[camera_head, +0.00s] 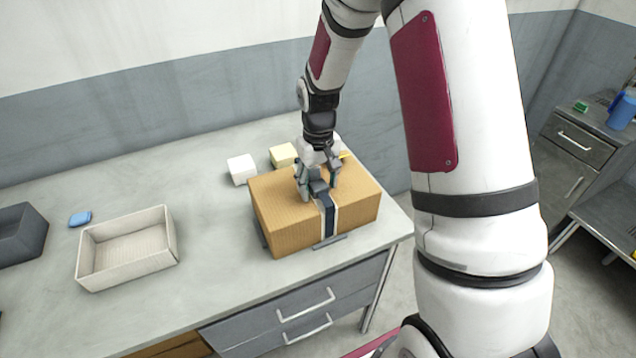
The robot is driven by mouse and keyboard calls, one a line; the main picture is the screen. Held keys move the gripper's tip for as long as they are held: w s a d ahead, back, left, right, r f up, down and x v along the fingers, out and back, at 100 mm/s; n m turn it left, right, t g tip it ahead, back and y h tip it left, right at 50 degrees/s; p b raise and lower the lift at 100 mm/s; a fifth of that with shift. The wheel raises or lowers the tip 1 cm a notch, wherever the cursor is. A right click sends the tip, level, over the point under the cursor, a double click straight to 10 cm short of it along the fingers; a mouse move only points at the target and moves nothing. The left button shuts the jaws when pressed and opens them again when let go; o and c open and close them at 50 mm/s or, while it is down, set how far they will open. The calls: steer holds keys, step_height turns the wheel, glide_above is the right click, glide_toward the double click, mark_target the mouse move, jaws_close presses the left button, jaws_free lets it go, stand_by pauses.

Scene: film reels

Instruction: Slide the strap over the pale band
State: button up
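A brown cardboard box (278,216) sits near the right end of the grey table. A dark strap (329,218) runs across its top and down its front face. Pale band (337,214) shows along the strap's edges, so the strap lies over at least part of it. My gripper (318,188) points down at the box top, its fingers on either side of a small dark grey piece on the strap. Whether the fingers touch that piece is too small to tell. The gripper hides the strap's far part.
A white block (241,169) and a pale yellow block (283,155) stand behind the box. A shallow pale tray (171,247), a blue item (80,219) and a dark grey bin (22,252) are at left. Table between tray and box is clear.

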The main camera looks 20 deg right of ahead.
mark_target(318, 184)
step_height(318, 184, up, 12)
stand_by(0.6)
stand_by(0.4)
steer(key=s+a+r+t, duration=0.3)
steer(key=s+a+r, duration=0.1)
steer(key=s+r, duration=0.8)
steer(key=s+a+r+t, duration=0.1)
steer(key=s+r+t, duration=0.1)
steer(key=s, duration=0.9)
steer(key=shift+s+a+r+t, duration=0.3)
steer(key=shift+s+r, duration=0.05)
steer(key=shift+r, duration=0.55)
